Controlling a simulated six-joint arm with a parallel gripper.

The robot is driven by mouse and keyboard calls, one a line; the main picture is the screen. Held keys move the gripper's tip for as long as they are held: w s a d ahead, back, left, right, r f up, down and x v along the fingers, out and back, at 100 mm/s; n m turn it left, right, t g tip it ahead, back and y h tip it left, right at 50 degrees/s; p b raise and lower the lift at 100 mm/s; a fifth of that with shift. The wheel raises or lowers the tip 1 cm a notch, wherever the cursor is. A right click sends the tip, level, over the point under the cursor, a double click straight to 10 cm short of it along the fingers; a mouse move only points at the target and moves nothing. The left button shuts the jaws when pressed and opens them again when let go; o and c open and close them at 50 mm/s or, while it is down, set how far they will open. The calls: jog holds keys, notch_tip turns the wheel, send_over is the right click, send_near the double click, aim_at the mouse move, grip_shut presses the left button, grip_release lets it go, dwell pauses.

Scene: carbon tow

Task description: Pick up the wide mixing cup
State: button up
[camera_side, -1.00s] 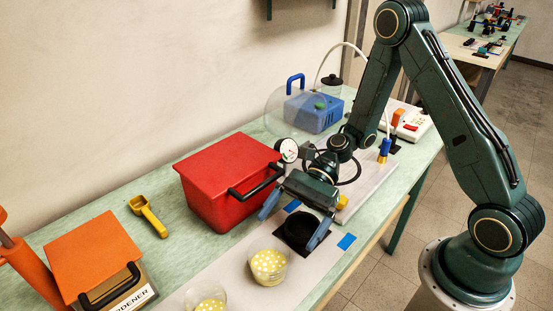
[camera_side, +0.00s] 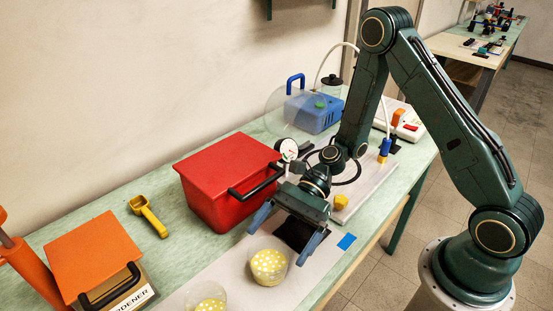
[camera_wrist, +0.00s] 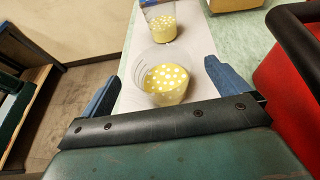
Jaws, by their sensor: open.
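The wide mixing cup (camera_side: 268,264) is clear, with yellow contents dotted white. It stands upright on the pale board in the side view. It also shows in the wrist view (camera_wrist: 166,84), lying between the fingers in the picture. My gripper (camera_side: 275,246) is open and empty, with its blue fingers spread at the cup's near-arm side. The fingers also show in the wrist view (camera_wrist: 161,72). I cannot tell the exact gap between fingertips and cup. A second clear cup (camera_side: 207,300) with similar yellow contents stands further left, partly cut off by the picture's edge.
A red box (camera_side: 228,180) with a black handle stands close behind the gripper. A dark square pad (camera_side: 294,235) lies under the gripper, with a blue mark (camera_side: 347,241) beside it. A yellow scoop (camera_side: 148,215) and an orange-lidded box (camera_side: 92,257) lie further left.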

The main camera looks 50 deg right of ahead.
aim_at(257, 272)
jog(key=shift+x, duration=2.05)
jog(key=shift+f, duration=0.15)
jog(key=shift+c, duration=0.5)
jog(key=c, duration=1)
